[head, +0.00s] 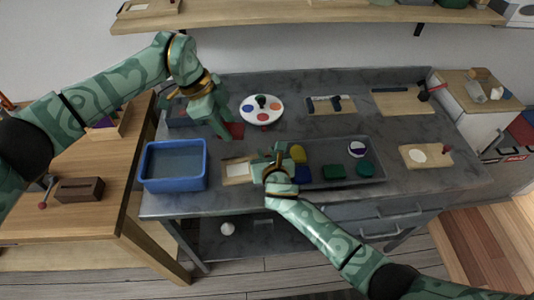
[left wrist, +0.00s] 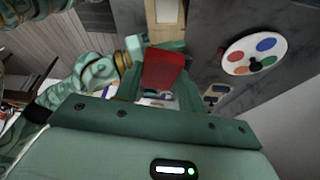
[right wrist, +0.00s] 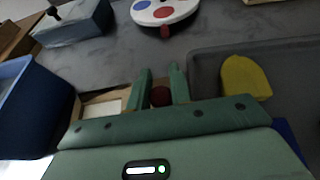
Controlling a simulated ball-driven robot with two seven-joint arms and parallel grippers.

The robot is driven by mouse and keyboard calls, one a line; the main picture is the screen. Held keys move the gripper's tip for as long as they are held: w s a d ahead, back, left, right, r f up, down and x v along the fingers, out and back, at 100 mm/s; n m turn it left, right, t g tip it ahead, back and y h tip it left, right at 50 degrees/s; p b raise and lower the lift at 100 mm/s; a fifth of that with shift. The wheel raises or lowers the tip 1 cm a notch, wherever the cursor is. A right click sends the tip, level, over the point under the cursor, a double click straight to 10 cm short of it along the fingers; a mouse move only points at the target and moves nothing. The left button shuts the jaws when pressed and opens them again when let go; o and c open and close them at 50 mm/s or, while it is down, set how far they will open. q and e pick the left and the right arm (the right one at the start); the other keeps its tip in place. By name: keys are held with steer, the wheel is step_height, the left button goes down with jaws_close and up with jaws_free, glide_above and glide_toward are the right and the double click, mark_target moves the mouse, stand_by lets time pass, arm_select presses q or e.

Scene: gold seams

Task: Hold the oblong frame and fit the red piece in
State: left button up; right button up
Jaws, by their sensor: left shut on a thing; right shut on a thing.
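The oblong frame (head: 236,170) is a pale wooden board with a white oblong area, flat on the grey worktop. It also shows in the left wrist view (left wrist: 164,12) and the right wrist view (right wrist: 102,107). My right gripper (head: 266,167) is shut on the frame's dark red knob (right wrist: 160,96) at its right end. My left gripper (head: 223,134) is shut on the red piece (left wrist: 164,70), which also shows in the head view (head: 236,130). The piece is behind the frame, apart from it. Its underside is hidden.
A blue bin (head: 174,166) stands left of the frame. A grey tray (head: 318,154) with several coloured pieces lies to the right. A white palette (head: 262,110) lies behind, and other boards (head: 403,100) lie further right.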

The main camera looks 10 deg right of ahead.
mark_target(239, 170)
arm_select(q)
step_height(239, 170, down, 10)
steer(key=n+t, duration=0.1)
steer(key=n, duration=0.2)
steer(key=shift+s+r, duration=0.15)
steer(key=shift+f, duration=2.35)
steer(key=shift+f, duration=0.4)
steer(key=o, duration=1.1)
steer(key=shift+r, duration=3.5)
